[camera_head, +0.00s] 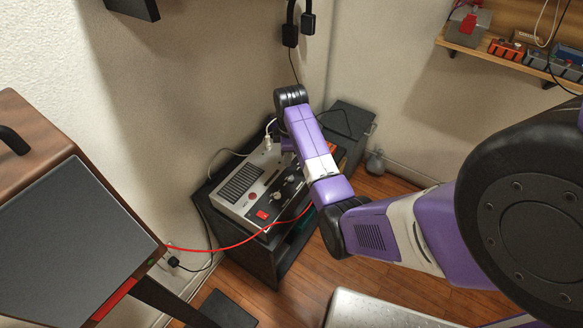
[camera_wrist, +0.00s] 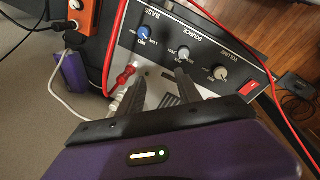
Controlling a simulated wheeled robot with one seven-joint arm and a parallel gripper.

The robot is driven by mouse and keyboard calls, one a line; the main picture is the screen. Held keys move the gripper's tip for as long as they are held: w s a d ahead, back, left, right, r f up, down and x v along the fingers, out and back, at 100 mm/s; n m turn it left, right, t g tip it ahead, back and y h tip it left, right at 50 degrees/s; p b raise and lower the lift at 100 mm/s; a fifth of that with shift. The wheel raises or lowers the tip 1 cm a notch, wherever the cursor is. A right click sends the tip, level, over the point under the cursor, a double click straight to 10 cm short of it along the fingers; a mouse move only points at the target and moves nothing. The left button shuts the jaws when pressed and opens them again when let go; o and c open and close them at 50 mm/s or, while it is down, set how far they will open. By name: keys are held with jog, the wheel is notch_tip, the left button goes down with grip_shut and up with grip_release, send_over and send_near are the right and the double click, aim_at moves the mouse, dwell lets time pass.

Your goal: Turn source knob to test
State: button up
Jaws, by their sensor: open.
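The grey-and-black device (camera_head: 240,203) stands on a dark stand in the corner. In the wrist view its black panel (camera_wrist: 205,45) shows a pale knob (camera_wrist: 184,52) beside the word SOURCE, another pale knob (camera_wrist: 220,73) by VOLUME, and a blue knob (camera_wrist: 144,32) by MID. Which way the source knob points is too small to read, and I cannot make out a "test" mark. My gripper (camera_wrist: 160,70) is open and empty, its dark fingers apart over the device, short of the source knob. In the head view my arm covers part of the device.
A red rocker switch (camera_wrist: 250,88) sits at the panel's end. A red cable (camera_head: 235,246) crosses in front of the device, and red and white plugs (camera_wrist: 124,76) stand beside my left finger. An orange box (camera_wrist: 83,16) lies at the upper left.

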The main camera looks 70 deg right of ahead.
aim_at(292, 178)
jog(key=shift+s+a+r+n+g+y, duration=0.2)
jog(key=shift+s+a+n+g+y, duration=0.5)
jog(key=shift+s+a, duration=0.25)
jog(key=shift+s+a+f+y, duration=0.1)
jog(key=shift+s+y, duration=0.15)
jog(key=shift+y, duration=0.05)
jog(key=f, duration=0.7)
jog(key=shift+s+a+f, duration=0.1)
jog(key=shift+a+f, duration=0.1)
jog(key=shift+f, duration=0.1)
grip_shut()
